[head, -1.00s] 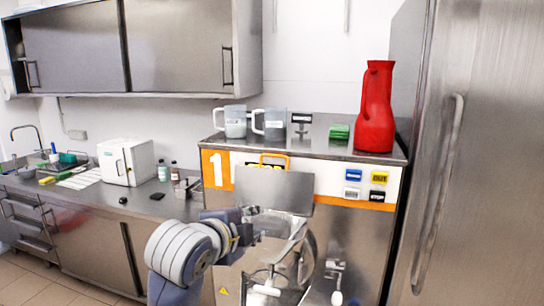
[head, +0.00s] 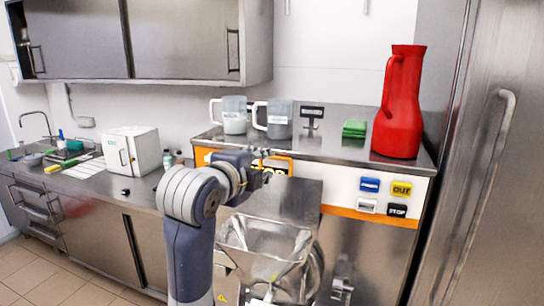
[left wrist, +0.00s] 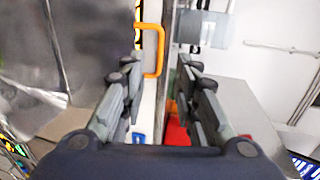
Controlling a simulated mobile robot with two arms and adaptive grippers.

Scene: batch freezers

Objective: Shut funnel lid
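The funnel lid (head: 297,197) is a flat metal plate, raised against the front of machine 1. The funnel (head: 265,240) below it is open at the top, and I can see inside. An orange handle (head: 287,163) shows at the lid's top edge, partly hidden by my left gripper. My left gripper (head: 268,168) is in front of this handle, at the lid's upper left. In the left wrist view, the left gripper (left wrist: 158,68) has its fingers apart, with nothing between them; the orange handle (left wrist: 161,50) shows beyond the fingertips. My right gripper is not in view.
A red jug (head: 401,110), a green block (head: 354,129) and two measuring jugs (head: 234,117) (head: 279,122) stand on the machine top. Buttons (head: 369,185) sit on its front right. A tall steel door (head: 500,180) stands close on the right.

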